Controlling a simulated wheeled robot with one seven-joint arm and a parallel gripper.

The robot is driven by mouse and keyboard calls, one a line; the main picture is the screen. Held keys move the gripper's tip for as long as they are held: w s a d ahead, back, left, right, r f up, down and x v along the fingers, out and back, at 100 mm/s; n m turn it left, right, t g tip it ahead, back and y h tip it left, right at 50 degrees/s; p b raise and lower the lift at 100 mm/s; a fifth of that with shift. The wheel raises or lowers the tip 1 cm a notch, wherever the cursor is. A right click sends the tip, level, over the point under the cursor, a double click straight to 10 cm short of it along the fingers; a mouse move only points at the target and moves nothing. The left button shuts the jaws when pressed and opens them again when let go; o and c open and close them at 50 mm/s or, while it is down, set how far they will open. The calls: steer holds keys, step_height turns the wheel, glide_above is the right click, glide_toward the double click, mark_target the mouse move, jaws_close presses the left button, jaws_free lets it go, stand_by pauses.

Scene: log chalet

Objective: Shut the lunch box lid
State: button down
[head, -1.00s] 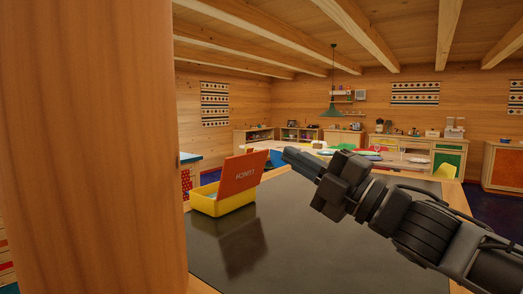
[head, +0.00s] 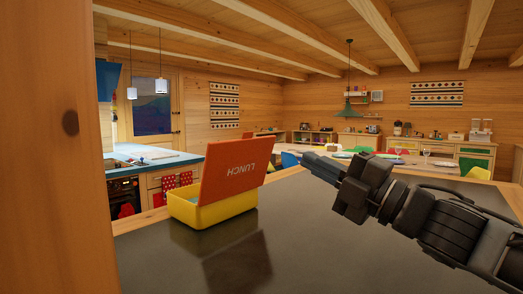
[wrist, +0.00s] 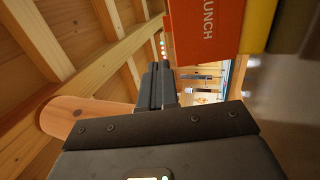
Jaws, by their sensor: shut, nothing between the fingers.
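The lunch box (head: 213,209) is a yellow tray on the dark tabletop, left of the middle in the head view. Its orange lid (head: 236,169), marked LUNCH, stands open, tilted up from the box. My gripper (head: 309,159) is shut and empty, raised above the tabletop to the right of the lid and apart from it. In the wrist view the lid (wrist: 207,30) shows at the top, beyond my shut fingers (wrist: 157,75), with a strip of the yellow box (wrist: 256,24) beside it. The inside of the box is mostly hidden.
A wooden post (head: 50,150) fills the left edge of the head view. The dark tabletop (head: 330,240) is bare around the box. Behind it are a kitchen counter (head: 150,160) with a blue top and a laid dining table (head: 405,165).

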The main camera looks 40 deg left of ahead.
mark_target(248, 133)
steer(key=x, duration=0.4)
steer(key=w+p+x, duration=0.1)
steer(key=x, duration=0.4)
steer(key=f+x, duration=0.1)
steer(key=x, duration=0.4)
steer(key=shift+w+a+f+p, duration=0.15)
steer(key=shift+a+p, duration=0.1)
steer(key=shift+p, duration=0.15)
